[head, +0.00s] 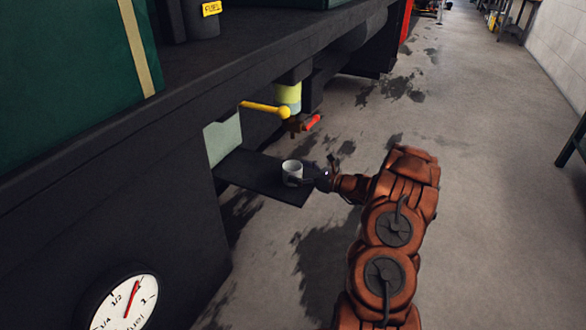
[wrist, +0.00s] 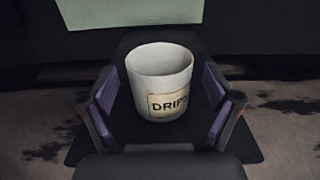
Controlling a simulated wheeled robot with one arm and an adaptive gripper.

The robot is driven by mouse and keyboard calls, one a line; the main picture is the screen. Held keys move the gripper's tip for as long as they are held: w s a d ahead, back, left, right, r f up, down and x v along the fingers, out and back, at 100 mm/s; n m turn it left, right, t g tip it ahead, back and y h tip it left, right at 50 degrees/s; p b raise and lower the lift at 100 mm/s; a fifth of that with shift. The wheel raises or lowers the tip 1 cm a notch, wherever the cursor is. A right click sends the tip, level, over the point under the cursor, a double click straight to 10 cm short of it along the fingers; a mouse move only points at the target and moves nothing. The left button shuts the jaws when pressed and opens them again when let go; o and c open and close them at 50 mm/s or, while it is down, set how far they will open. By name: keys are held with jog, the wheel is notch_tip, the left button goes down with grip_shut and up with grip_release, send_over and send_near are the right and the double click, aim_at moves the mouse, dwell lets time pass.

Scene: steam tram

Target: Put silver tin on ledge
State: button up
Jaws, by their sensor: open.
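A silver-white tin (head: 292,172) stands upright on a dark flat ledge (head: 245,177) that juts from the side of the tram. In the wrist view the tin (wrist: 160,82) has an open top and a tan label reading "DRIP", its end cut off or turned away. My gripper (head: 314,176) is at the tin's right side in the head view. In the wrist view my gripper (wrist: 162,112) is open, with one purple-padded finger on each side of the tin and gaps showing between. The dark ledge (wrist: 120,145) shows beneath.
A pale green panel (head: 223,138) stands at the back of the ledge. A yellow lever (head: 265,108), a yellow-green cylinder (head: 288,96) and a red-handled valve (head: 311,123) are above and behind it. Open stained floor lies to the right.

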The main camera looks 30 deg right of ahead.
jog(key=p+v, duration=0.3)
jog(key=v, duration=0.6)
jog(key=shift+s+d, duration=0.2)
jog(key=shift+s, duration=0.1)
jog(key=shift+s, duration=0.15)
